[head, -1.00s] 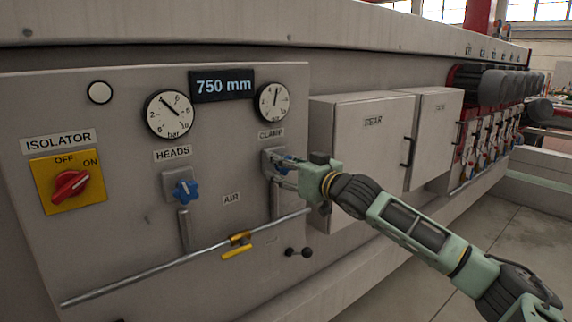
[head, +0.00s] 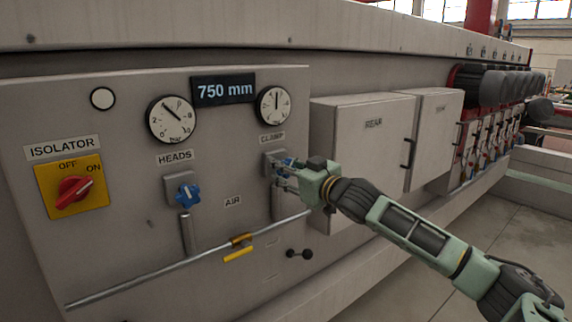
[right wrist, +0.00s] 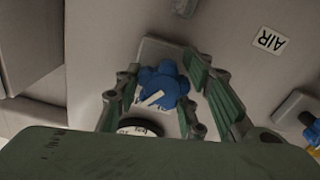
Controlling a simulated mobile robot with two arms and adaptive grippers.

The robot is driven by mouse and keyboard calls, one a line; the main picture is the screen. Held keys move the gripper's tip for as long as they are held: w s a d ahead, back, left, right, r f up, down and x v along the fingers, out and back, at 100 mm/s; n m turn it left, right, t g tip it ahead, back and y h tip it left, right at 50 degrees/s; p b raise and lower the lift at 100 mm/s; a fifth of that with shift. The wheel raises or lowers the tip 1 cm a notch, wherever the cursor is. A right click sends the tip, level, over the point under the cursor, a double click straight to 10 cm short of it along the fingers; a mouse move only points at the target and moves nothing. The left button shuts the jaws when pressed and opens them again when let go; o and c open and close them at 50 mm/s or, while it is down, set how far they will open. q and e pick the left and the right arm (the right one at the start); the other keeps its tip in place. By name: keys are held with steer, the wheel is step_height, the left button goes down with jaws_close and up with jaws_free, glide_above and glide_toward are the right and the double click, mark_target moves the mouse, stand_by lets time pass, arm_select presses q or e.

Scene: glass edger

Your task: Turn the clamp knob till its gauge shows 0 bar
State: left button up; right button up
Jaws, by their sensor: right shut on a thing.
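The clamp knob (head: 285,163) is a blue lobed knob on a grey mount under the CLAMP label, mostly hidden by my right gripper in the head view. In the right wrist view the knob (right wrist: 160,90) with a pale pointer mark sits between the fingers. My right gripper (head: 287,172) is shut on it. The clamp gauge (head: 273,105) is a round white dial above; its needle points about straight up, and its figures are too small to read surely. My left gripper is not in view.
The heads gauge (head: 171,120) and a second blue knob (head: 186,195) are to the left. A red isolator switch (head: 74,189) sits further left. A grey pipe (head: 170,265) crosses below, and a grey cabinet (head: 362,150) stands close on the right.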

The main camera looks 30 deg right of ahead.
steer(key=n+p, duration=0.2)
steer(key=n, duration=0.1)
steer(key=shift+d+r+n, duration=0.1)
steer(key=shift+r+n, duration=0.2)
steer(key=n+p, duration=0.2)
steer(key=n, duration=0.1)
steer(key=shift+r+n, duration=0.1)
steer(key=shift+n, duration=0.2)
steer(key=n+p, duration=0.2)
steer(key=n, duration=0.1)
steer(key=shift+n, duration=0.4)
steer(key=n+p, duration=0.1)
steer(key=n, duration=0.2)
steer(key=shift+r+n+p, duration=0.1)
steer(key=shift+n+p, duration=0.2)
steer(key=n+p, duration=0.1)
steer(key=n, duration=0.3)
steer(key=shift+a, duration=0.2)
steer(key=n+p, duration=0.1)
steer(key=n, duration=0.3)
steer(key=shift+p, duration=0.35)
steer(key=n+p, duration=0.1)
steer(key=n, duration=0.3)
steer(key=shift+a+n, duration=0.1)
steer(key=shift+n, duration=0.2)
steer(key=shift+f+n+p, duration=0.25)
steer(key=shift+n+p, duration=0.35)
steer(key=shift+n, duration=1)
steer(key=shift+f, duration=0.1)
